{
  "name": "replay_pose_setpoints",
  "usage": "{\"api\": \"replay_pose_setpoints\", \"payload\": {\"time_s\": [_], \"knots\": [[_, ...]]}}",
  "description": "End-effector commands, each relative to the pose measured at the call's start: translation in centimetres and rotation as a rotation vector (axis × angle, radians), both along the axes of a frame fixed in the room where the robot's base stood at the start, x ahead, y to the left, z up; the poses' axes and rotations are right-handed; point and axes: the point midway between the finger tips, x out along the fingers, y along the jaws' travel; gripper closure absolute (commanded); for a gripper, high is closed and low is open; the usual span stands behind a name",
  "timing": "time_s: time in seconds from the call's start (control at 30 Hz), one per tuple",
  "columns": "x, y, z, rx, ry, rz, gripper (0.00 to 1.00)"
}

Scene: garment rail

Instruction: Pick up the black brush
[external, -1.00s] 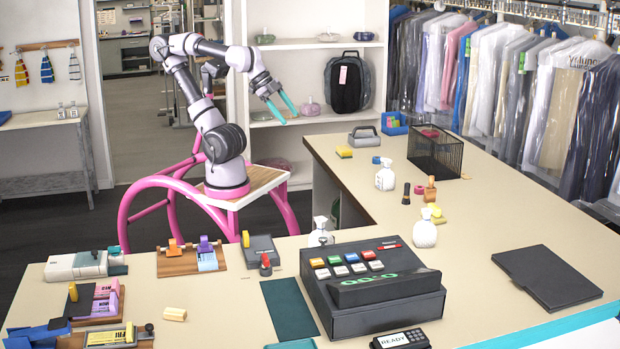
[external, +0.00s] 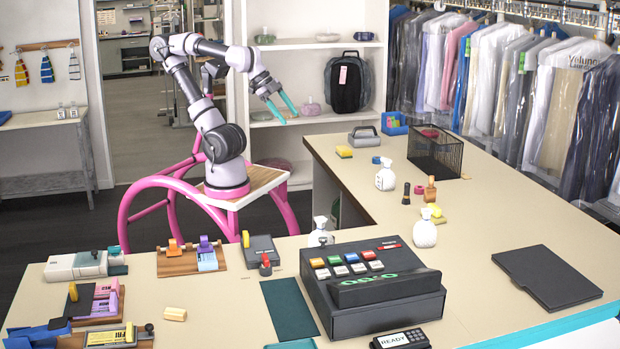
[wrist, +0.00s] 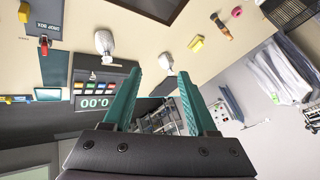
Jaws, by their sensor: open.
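White spray bottles (external: 385,175) and (external: 425,229) stand near the brush, with a yellow sponge (external: 437,214). A black mesh basket (external: 435,152) is behind. A cash register (external: 370,285) stands in front. The counter (external: 490,215) right of the brush is clear.

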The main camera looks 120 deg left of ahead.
Motion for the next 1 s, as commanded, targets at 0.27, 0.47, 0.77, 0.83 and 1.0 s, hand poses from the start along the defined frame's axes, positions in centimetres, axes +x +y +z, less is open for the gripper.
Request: {"api": "replay_pose_setpoints", "payload": {"time_s": [0.27,0.47,0.77,0.83,1.0], "knots": [[0.0,0.0,0.0,0.000,0.000,0.000,0.34],[1.0,0.2,-0.1,-0.017,-0.013,0.034,0.34],[12.7,3.3,-2.1,-0.285,-0.213,0.420,0.34],[15.9,4.6,-3.2,-0.382,-0.274,0.516,0.34],[22.7,7.9,-6.7,-0.659,-0.407,0.736,0.34]]}}
